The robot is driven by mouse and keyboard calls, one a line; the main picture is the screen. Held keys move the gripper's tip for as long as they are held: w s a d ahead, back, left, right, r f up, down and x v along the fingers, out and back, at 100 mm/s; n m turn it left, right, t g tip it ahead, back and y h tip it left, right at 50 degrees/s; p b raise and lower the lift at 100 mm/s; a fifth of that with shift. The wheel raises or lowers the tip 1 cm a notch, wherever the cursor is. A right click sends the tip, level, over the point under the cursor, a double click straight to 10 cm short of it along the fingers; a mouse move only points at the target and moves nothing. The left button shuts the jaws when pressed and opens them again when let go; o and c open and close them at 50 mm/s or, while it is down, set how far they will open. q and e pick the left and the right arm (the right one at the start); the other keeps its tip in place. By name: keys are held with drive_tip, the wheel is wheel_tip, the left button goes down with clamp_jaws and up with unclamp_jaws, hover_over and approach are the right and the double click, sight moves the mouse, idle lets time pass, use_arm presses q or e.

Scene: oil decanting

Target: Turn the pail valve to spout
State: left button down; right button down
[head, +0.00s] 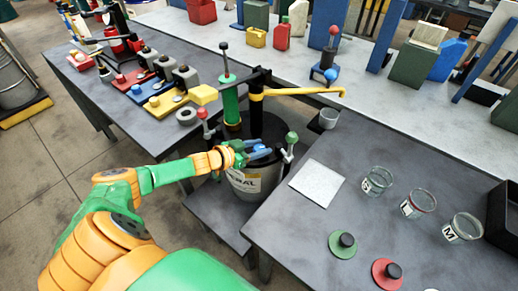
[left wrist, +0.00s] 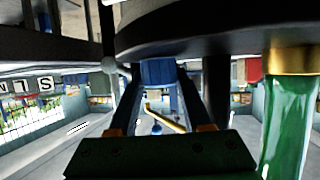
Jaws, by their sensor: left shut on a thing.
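The white pail (head: 248,186) with a dark lid stands on a low grey stand. A green pump cylinder (head: 231,103) and a yellow spout (head: 300,92) rise from it, the spout pointing right. My left gripper (head: 254,152) is at the pail's near side, shut on a blue handle that looks like the pail valve's. In the left wrist view the blue handle (left wrist: 158,72) sits between the fingers, under a dark round rim. The green cylinder (left wrist: 288,120) is to its right. The fingers partly hide the handle, and its valve setting cannot be told. My right gripper is out of view.
Levers with a green knob (head: 291,137) and a red knob (head: 203,114) flank the pail closely. The right table (head: 300,225) holds a white sheet (head: 316,183), several glass jars and green and red discs. The left table (head: 110,95) carries coloured blocks.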

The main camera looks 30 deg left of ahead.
use_arm(q)
drive_tip(key=shift+r, duration=0.1)
drive_tip(key=c, duration=0.6)
unclamp_jaws()
drive_tip(key=shift+c, duration=0.2)
drive_tip(key=shift+w, duration=0.1)
drive_tip(key=shift+p+v, duration=0.85)
drive_tip(key=shift+v, duration=2.65)
